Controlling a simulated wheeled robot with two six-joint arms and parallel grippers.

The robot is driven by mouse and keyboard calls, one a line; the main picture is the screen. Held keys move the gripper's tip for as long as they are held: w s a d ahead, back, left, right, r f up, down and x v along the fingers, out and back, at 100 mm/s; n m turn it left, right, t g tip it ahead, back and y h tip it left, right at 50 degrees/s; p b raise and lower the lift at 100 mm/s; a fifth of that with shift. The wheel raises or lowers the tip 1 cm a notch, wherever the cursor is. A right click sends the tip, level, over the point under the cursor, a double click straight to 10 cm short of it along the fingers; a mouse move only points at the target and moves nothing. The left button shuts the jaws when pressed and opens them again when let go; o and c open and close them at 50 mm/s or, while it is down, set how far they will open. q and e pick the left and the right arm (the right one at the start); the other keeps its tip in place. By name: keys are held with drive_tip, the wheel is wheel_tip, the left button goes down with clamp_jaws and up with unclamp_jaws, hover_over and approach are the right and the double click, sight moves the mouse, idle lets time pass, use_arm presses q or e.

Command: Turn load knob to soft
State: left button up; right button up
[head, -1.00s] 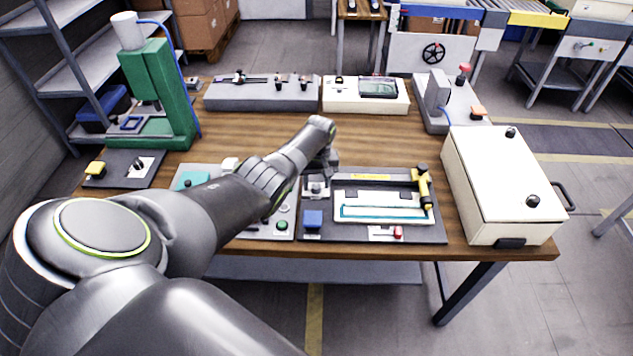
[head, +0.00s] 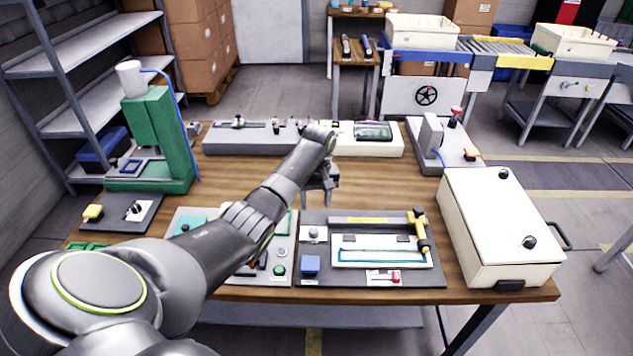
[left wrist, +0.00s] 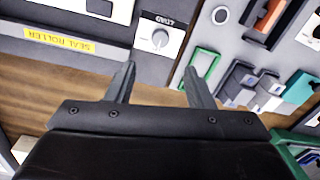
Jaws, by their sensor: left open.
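A small round knob on a white plate (head: 313,233) sits at the upper left of the dark panel with the yellow-handled tool. In the left wrist view the knob (left wrist: 159,38) is pale, with a pointer mark and a label too small to read surely. I cannot tell whether this is the load knob. My left gripper (head: 320,198) is over the wood just behind that panel, pointing down. In the left wrist view my left gripper (left wrist: 158,72) has its fingers apart, empty, with the knob beyond the tips and not touched. My right gripper is not in view.
Another knob (head: 135,209) is on the dark panel at left, beside a yellow button (head: 93,213). A green press (head: 155,140) stands behind it. A white box (head: 505,220) fills the right side. Wood (head: 390,180) is bare behind the tool panel.

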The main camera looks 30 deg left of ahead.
use_arm(q)
wheel_tip(320, 180, up, 6)
drive_tip(key=shift+w+r+b, duration=0.15)
drive_tip(key=shift+r+b, duration=0.1)
drive_tip(key=shift+b, duration=0.2)
drive_tip(key=shift+d+f, duration=0.1)
drive_tip(key=shift+f, duration=0.05)
